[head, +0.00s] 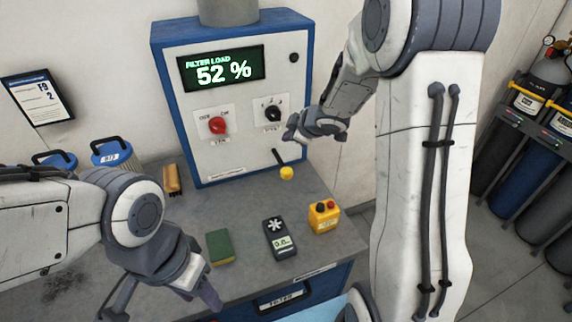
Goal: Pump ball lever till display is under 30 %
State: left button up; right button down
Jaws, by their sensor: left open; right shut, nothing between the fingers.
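The blue-framed white filter unit (258,135) stands at the back of the bench. Its display (222,69) reads "FILTER LOAD 52 %". The ball lever (287,172) has a yellow ball on a short dark stem and sticks out low on the unit's front, tilted downward. My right gripper (292,134) is shut and empty, in front of the unit, above the ball in the picture and apart from it. My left gripper (161,304) is open and empty at the lower left, over the front of the bench.
A red knob (217,125) and a black rotary knob (272,114) sit on the panel. A green sponge (220,247), a handheld meter (279,239) and a yellow button box (324,217) are on the bench (205,212). Blue-lidded canisters (112,153) stand left; gas cylinders (514,159) stand right.

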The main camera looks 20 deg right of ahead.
jog(key=shift+d+f, duration=0.1)
jog(key=shift+d, duration=0.15)
jog(key=shift+f, duration=0.1)
jog(key=b, duration=0.9)
send_over(291, 173)
jog(key=f, duration=0.8)
jog(key=shift+w+a, duration=0.15)
jog(key=shift+w, duration=0.05)
jog(key=shift+f, duration=0.3)
dwell(0.8)
jog(key=shift+f+b, duration=0.35)
jog(key=shift+f, duration=0.05)
jog(key=shift+s+f+b, duration=0.1)
jog(key=shift+f+b, duration=1.8)
jog(key=shift+f, duration=0.4)
dwell(1.9)
